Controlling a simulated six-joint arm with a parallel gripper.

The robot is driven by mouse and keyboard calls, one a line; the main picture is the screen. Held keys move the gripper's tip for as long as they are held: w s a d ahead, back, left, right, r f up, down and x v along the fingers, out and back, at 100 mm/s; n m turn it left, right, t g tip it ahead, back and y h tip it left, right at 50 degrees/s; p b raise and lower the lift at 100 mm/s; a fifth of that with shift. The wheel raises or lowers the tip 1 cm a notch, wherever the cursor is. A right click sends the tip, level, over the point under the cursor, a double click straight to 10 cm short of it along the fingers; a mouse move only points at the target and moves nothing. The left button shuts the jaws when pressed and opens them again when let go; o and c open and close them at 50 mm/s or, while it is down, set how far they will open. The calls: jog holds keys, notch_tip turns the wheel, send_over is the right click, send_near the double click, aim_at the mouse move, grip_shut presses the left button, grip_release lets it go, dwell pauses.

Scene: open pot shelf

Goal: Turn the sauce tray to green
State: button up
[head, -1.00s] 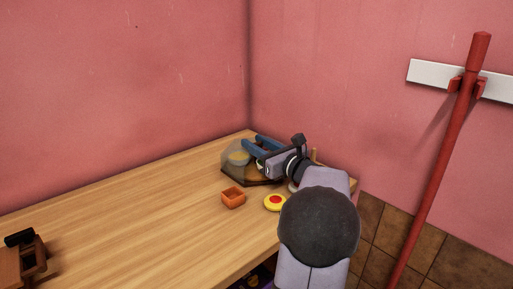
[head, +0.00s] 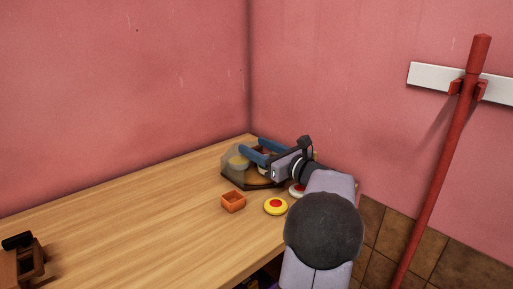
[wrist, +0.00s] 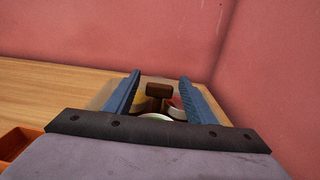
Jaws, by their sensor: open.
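The sauce tray (head: 236,182) stands at the far right end of the wooden counter. It has a dark, angular base and a see-through cover on its left side, with a pale yellow sauce behind the cover. My gripper (head: 251,146) is open, with its blue fingers reaching over the tray. In the wrist view a dark brown handle (wrist: 158,90) shows between the open fingers (wrist: 160,76), with clear space on both sides. Which colour is selected cannot be told.
A small orange square box (head: 233,202) and a yellow button with a red centre (head: 275,206) sit in front of the tray. A whitish round button (head: 297,190) is partly hidden by my arm. Pink walls stand close behind. The counter's left is mostly clear.

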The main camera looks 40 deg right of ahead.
jog(key=shift+s+b, duration=0.3)
jog(key=shift+s, duration=3.25)
